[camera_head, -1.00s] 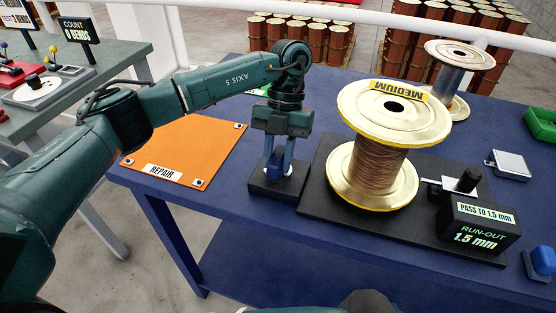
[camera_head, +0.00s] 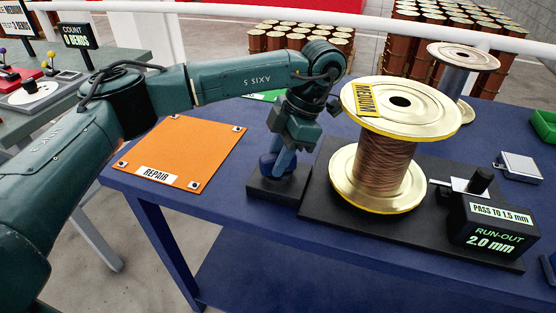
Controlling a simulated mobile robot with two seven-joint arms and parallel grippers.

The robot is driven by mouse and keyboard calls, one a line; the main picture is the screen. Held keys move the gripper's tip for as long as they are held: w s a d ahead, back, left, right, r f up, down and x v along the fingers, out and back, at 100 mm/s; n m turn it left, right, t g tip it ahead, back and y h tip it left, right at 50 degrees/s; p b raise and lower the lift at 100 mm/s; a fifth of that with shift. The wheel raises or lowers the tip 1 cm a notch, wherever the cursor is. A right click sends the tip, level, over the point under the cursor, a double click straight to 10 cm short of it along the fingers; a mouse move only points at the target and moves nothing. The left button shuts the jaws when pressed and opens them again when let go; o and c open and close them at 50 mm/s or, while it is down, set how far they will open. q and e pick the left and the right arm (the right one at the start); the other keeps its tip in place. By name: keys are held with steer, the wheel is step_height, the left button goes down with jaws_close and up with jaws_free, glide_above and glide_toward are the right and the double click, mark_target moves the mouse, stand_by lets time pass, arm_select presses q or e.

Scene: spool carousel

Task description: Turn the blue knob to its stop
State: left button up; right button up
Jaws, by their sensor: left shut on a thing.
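The blue knob (camera_head: 267,164) sits on a small black base (camera_head: 280,185) at the front of the blue table, left of the large spool. My left gripper (camera_head: 280,162) points down at the knob and is shut on it, with the wrist tilted. The fingers hide part of the knob. The run-out display (camera_head: 492,233) reads 2.0 mm, under a label PASS TO 1.5 mm. My right gripper is not in view.
An orange REPAIR mat (camera_head: 188,150) lies left of the knob. A black post gauge (camera_head: 480,181) stands right of the spool. A second spool (camera_head: 458,70), a grey block (camera_head: 519,166) and a green bin (camera_head: 545,124) are farther right.

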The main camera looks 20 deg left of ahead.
arm_select(q)
steer(key=m+t+b, duration=0.1)
steer(key=m, duration=0.2)
steer(key=shift+f+m+y+b, duration=0.1)
steer(key=shift+m+y+b, duration=0.2)
steer(key=shift+m+b, duration=0.1)
steer(key=m+t+b, duration=0.1)
steer(key=m, duration=0.2)
steer(key=shift+m+t+b, duration=0.3)
steer(key=shift+t, duration=0.1)
steer(key=shift+m+t+b, duration=0.4)
steer(key=shift+m+b, duration=0.1)
steer(key=shift+m, duration=0.6)
steer(key=shift+m+t+b, duration=0.3)
steer(key=shift+m+b, duration=0.05)
steer(key=shift+m, duration=0.45)
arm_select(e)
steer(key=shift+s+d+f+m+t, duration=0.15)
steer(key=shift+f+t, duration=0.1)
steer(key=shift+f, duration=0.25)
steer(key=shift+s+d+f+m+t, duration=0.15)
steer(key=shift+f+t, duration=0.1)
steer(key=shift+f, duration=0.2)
arm_select(q)
steer(key=o, duration=1)
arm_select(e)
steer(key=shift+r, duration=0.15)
